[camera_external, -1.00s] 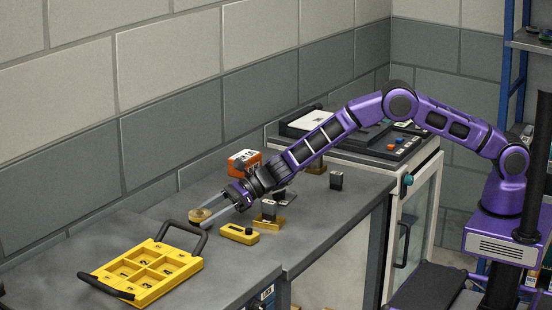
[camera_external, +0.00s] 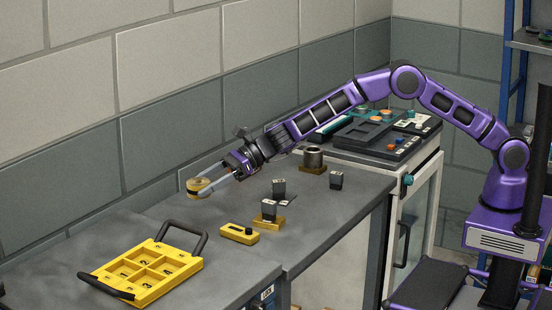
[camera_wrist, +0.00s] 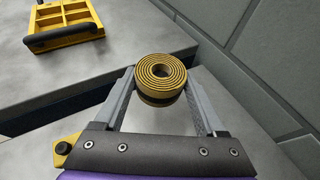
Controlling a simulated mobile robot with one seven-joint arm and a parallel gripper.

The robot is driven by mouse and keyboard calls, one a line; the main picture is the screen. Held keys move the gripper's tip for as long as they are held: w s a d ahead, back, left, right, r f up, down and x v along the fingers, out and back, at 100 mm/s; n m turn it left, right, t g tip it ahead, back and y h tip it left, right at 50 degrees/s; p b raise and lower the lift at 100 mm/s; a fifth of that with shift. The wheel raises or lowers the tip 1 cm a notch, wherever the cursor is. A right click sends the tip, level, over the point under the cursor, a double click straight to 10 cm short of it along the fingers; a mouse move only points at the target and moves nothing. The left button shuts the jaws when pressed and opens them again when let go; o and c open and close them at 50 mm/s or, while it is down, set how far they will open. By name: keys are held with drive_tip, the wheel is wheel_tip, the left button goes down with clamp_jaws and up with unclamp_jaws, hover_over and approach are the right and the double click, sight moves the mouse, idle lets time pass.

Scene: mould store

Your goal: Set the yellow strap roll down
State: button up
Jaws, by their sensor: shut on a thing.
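The yellow strap roll (camera_external: 199,187) is a coiled band held between the fingertips of my gripper (camera_external: 212,180). The gripper is shut on it. In the wrist view the roll (camera_wrist: 160,78) shows its spiral top face, with a grey finger of my gripper (camera_wrist: 160,92) on each side. The roll is in the air above the grey worktop (camera_external: 150,215), close to the wall. A darker band shows on its lower side in the wrist view.
A yellow compartment tray (camera_external: 150,272) with black handles stands at the front left. Worktop between tray and wall is clear.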

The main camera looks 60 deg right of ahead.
drive_tip(key=shift+d+r, duration=0.3)
drive_tip(key=shift+r, duration=0.25)
drive_tip(key=s+d+n+g+y, duration=0.1)
drive_tip(key=s+d, duration=0.3)
drive_tip(key=d, duration=0.2)
drive_tip(key=s+d+n+g, duration=0.1)
drive_tip(key=s+d, duration=0.2)
drive_tip(key=d, duration=0.4)
drive_tip(key=n+g+b, duration=0.2)
hover_over(328, 210)
drive_tip(key=shift+y, duration=0.4)
wheel_tip(328, 210, down, 5)
drive_tip(key=shift+w+f, duration=0.1)
drive_tip(key=shift+d+f+b, duration=0.1)
drive_tip(key=shift+f+b, duration=0.5)
drive_tip(key=shift+f, duration=1.45)
drive_tip(key=shift+f, duration=0.25)
drive_tip(key=o, duration=1.5)
